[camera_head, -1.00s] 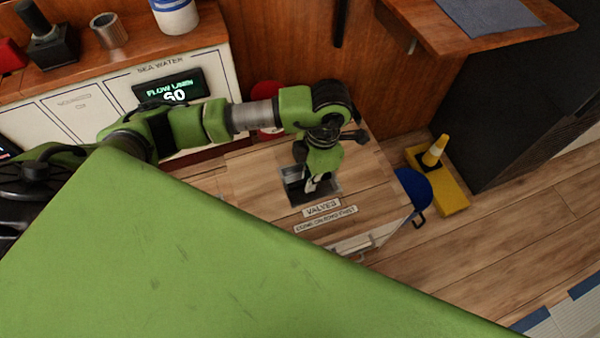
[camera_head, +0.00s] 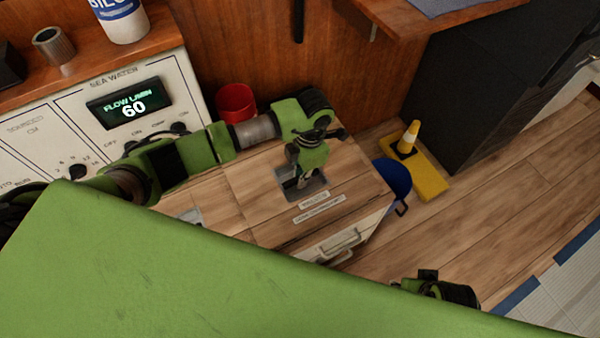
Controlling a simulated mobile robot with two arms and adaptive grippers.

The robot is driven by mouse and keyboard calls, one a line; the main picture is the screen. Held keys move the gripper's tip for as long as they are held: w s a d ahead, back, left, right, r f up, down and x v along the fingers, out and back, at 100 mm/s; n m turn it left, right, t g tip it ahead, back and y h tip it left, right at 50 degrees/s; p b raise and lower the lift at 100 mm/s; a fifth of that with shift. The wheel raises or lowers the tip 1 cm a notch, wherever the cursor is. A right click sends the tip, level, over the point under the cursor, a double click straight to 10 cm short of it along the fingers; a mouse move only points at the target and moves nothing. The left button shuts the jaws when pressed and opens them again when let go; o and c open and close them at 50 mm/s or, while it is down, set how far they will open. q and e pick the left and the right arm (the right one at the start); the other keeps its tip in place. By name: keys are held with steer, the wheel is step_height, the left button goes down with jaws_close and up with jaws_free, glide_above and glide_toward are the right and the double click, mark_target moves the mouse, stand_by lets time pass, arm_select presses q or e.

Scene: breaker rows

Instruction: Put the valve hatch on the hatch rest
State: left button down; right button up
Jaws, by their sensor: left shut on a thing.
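The valve hatch (camera_head: 255,195) is a wood-plank panel with a dark recessed pull and white labels, seen mid-picture; the top label is too blurred to read now. My left gripper (camera_head: 300,182) points down into the recess and is shut on the hatch's pull. The fingertips are partly hidden in the recess. I cannot tell whether the hatch is lifted off its seat. I cannot make out which thing is the hatch rest. My right gripper cannot be made out; a dark and green part of mine shows at the lower right.
A white front with a metal handle (camera_head: 340,243) lies below the hatch's near edge. A red bucket (camera_head: 236,103), a blue round thing (camera_head: 392,178) and a yellow base with a cone (camera_head: 428,177) stand around. Plank floor (camera_head: 490,200) is clear at right.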

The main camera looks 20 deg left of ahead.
arm_select(q)
steer(key=shift+w, duration=0.1)
arm_select(e)
steer(key=shift+r, duration=0.25)
arm_select(q)
steer(key=c, duration=2.2)
jaws_free()
steer(key=shift+f, duration=0.1)
steer(key=shift+o, duration=0.2)
arm_select(e)
steer(key=shift+r, duration=0.1)
arm_select(q)
steer(key=shift+r, duration=0.35)
step_height(320, 180, up, 11)
steer(key=d+p, duration=0.1)
steer(key=p, duration=0.1)
steer(key=shift+w+r, duration=0.2)
steer(key=shift+w, duration=0.2)
arm_select(e)
step_height(320, 180, down, 7)
steer(key=s, duration=0.1)
